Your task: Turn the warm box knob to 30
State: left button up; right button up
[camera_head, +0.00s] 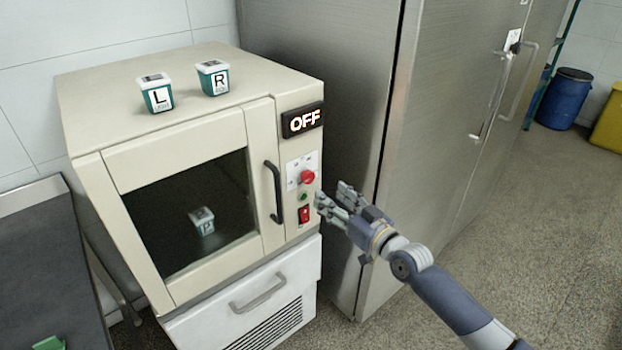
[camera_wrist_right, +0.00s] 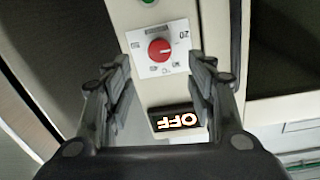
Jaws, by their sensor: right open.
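The warm box (camera_head: 180,150) is a beige cabinet with a dark glass door. Its red round knob (camera_head: 307,177) sits on a white dial plate at the right of the front. The knob also shows in the right wrist view (camera_wrist_right: 160,49), upside down, with markings around it too small to read fully. The display (camera_head: 302,119) above the knob reads OFF. My right gripper (camera_head: 333,200) is open and empty, in front of the panel, to the right of and slightly below the knob. In the wrist view the knob lies beyond the gap between the fingers, untouched. My left gripper is out of view.
A black door handle (camera_head: 273,192) is left of the knob. A green button (camera_head: 303,197) and a red switch (camera_head: 304,215) sit below it. A tall steel cabinet (camera_head: 440,120) stands close on the right.

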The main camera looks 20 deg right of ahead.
aim_at(310, 179)
jog(key=x, duration=0.9)
jog(key=shift+w+a, duration=0.15)
jog(key=shift+w, duration=0.15)
jog(key=c, duration=1.1)
